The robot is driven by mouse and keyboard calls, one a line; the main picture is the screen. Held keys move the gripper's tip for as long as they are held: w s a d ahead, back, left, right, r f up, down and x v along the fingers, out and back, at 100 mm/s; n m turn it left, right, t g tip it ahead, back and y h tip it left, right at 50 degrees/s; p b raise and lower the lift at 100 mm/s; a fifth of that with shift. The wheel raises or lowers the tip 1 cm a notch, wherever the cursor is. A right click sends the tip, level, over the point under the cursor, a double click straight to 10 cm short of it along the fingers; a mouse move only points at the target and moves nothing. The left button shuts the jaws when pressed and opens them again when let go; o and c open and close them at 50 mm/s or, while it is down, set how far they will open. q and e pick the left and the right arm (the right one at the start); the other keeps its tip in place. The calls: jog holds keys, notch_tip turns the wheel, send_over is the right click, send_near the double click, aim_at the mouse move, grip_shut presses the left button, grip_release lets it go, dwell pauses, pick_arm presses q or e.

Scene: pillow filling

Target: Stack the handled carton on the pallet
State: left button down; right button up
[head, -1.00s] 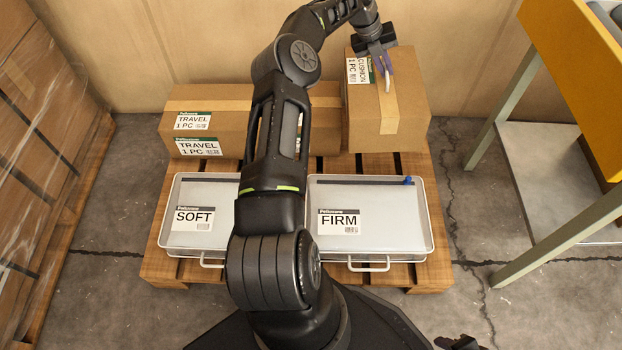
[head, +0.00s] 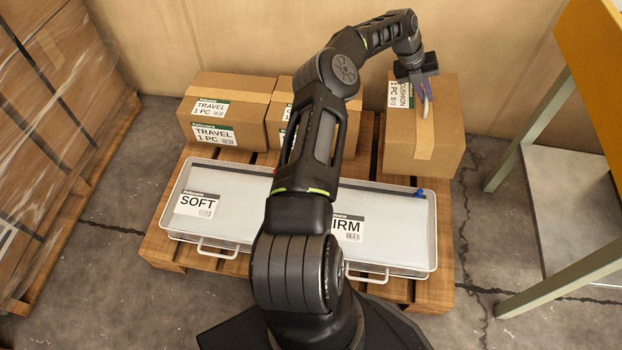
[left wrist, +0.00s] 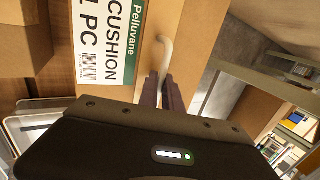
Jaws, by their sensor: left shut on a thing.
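The handled carton (head: 440,145) is a brown box with tape and a CUSHION label (head: 402,92), at the back right corner of the wooden pallet (head: 165,245). I cannot tell whether its base touches the slats. My left gripper (head: 424,90) is above its top, shut on the pale handle (head: 426,108). In the left wrist view, the fingers (left wrist: 162,92) close on the pale curved handle (left wrist: 165,50) beside the CUSHION label (left wrist: 112,40). My right gripper is not in view.
Two TRAVEL cartons (head: 225,110) (head: 345,135) stand at the pallet's back, left of the handled carton. SOFT (head: 240,180) and FIRM (head: 400,215) trays lie in front. A wrapped stack (head: 45,110) is at left. A yellow-topped stand (head: 590,70) is at right.

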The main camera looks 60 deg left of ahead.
aim_at(420, 104)
pick_arm(q)
jog(key=shift+r, duration=0.1)
jog(key=shift+f+b, duration=0.8)
jog(key=shift+f, duration=1.7)
notch_tip(420, 104, down, 5)
jog(key=shift+f+b, duration=0.1)
jog(key=shift+b, duration=0.8)
jog(key=c, duration=1.7)
grip_release()
jog(key=shift+s+f, duration=0.1)
jog(key=shift+o, duration=0.9)
